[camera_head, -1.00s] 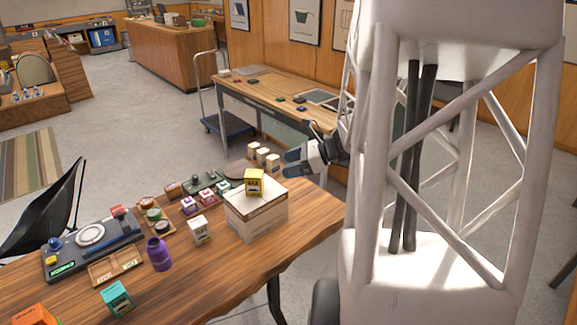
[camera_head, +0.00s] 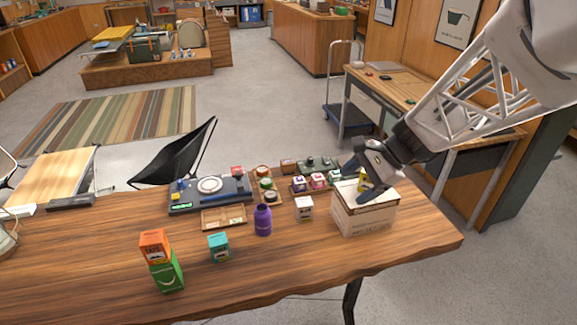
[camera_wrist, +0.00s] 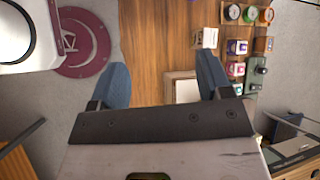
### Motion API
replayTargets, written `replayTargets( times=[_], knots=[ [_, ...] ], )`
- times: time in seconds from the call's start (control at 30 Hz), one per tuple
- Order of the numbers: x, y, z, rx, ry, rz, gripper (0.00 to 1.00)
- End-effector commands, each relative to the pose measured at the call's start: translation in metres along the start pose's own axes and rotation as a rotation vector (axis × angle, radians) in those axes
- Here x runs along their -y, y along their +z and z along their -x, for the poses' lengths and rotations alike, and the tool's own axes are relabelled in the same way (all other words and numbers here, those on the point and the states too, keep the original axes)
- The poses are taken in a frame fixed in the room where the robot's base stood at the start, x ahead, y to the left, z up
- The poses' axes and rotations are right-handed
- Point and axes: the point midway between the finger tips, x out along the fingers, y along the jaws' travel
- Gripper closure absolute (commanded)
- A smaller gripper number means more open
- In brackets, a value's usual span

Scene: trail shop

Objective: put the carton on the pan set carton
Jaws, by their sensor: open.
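The pan set carton, seemingly the large off-white box (camera_head: 362,221), stands at the right end of the wooden table. A small yellow carton (camera_head: 362,184) shows on its top, partly hidden by my gripper (camera_head: 357,179). My gripper is open, its blue fingers just over and beside the box top. In the wrist view the two fingers (camera_wrist: 162,64) are wide apart, with a pale, brown-edged box top (camera_wrist: 187,90) partly visible between them. The yellow carton cannot be made out there. Whether a finger touches it is unclear.
A small white carton (camera_head: 304,208) and purple bottle (camera_head: 263,220) stand left of the box. A teal carton (camera_head: 219,247) and an orange carton (camera_head: 155,246) on a green one (camera_head: 167,272) are farther left. Small goods line the back. The front table edge is clear.

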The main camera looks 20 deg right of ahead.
Motion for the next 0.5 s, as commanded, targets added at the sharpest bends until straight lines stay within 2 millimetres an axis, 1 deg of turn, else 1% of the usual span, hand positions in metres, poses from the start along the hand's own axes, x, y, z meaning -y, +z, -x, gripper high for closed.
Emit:
replayTargets(
  times=[0.03,0.2,0.5],
  knots=[
    [-0.004,0.014,-0.003,-0.022,0.029,0.062,0.28],
    [-0.02,0.049,-0.011,-0.099,0.129,0.274,0.28],
    [-0.051,0.099,-0.017,-0.229,0.292,0.659,0.28]
  ],
)
